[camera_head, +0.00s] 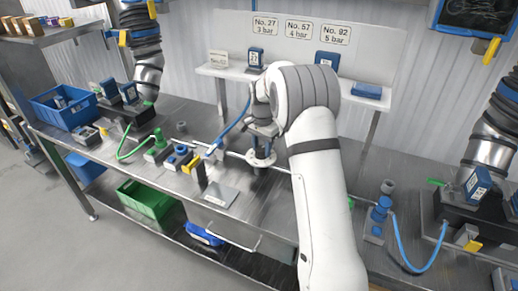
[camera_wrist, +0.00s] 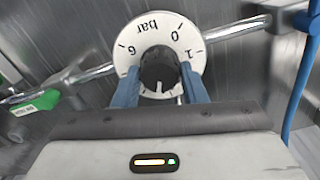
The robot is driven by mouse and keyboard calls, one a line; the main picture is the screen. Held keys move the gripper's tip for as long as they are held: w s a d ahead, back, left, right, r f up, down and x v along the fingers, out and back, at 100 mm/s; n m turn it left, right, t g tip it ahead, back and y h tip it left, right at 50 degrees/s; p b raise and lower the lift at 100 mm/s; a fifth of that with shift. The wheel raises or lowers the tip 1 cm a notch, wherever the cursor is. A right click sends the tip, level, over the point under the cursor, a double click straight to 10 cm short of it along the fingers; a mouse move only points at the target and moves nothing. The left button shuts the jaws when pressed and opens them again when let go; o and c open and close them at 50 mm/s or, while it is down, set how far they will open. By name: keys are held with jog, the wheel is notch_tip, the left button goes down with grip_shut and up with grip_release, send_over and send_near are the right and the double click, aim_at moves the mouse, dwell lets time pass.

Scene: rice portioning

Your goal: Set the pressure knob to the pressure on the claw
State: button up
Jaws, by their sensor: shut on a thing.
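The pressure knob (camera_wrist: 157,66) is a round black knob in the middle of a white dial (camera_wrist: 185,38). The dial reads upside down in the wrist view, with "bar", 0, 1 and 6 showing; its lower part is hidden by my gripper. A white pointer mark on the knob points down in that view. My gripper (camera_wrist: 160,80) is shut on the knob, one blue finger on each side. In the head view my gripper (camera_head: 263,142) is above the dial (camera_head: 262,160), largely covering it. I cannot tell which thing is the claw.
Signs behind the bench read No. 27 3 bar (camera_head: 265,25), No. 57 4 bar (camera_head: 299,30) and No. 92 5 bar (camera_head: 336,35). A metal pipe (camera_wrist: 235,30) runs past the dial. Blue boxes (camera_head: 367,90) stand on the shelf.

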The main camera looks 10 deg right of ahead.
aim_at(261, 148)
jog(key=shift+a+m, duration=0.15)
jog(key=shift+m, duration=1.75)
jog(key=o, duration=0.8)
jog(key=shift+o, duration=0.8)
notch_tip(261, 148, up, 7)
jog(key=shift+b, duration=0.65)
jog(key=shift+r, duration=0.4)
